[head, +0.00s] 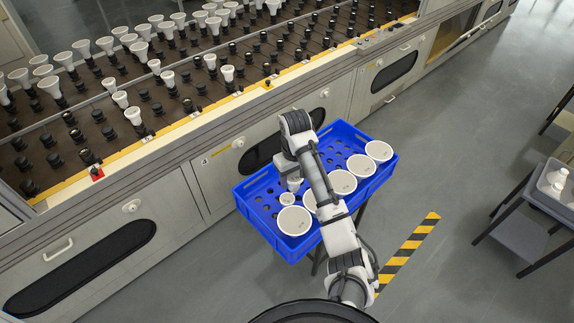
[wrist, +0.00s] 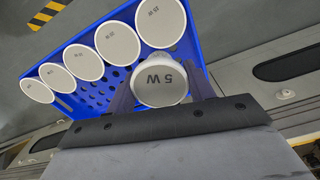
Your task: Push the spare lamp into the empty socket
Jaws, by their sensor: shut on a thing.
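The spare lamp (wrist: 160,82), a small white lamp with a round face marked 5 W, is held between the two fingers of my gripper (wrist: 160,92) in the wrist view. In the head view my gripper (head: 293,183) is low over the blue crate, partly hidden by my arm, and a small white lamp face shows beside it. I cannot tell whether the lamp is clear of the crate. Many black sockets stand on the long rack (head: 120,75), some with white lamps and many empty. I cannot tell which empty socket is meant.
The blue crate (head: 383,183) holds several large white lamps in a row and has a holed bottom. A red marker (head: 97,174) and an orange one (head: 268,84) sit on the rack's yellow front edge. A grey cart (head: 525,235) stands at the right. Floor between is free.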

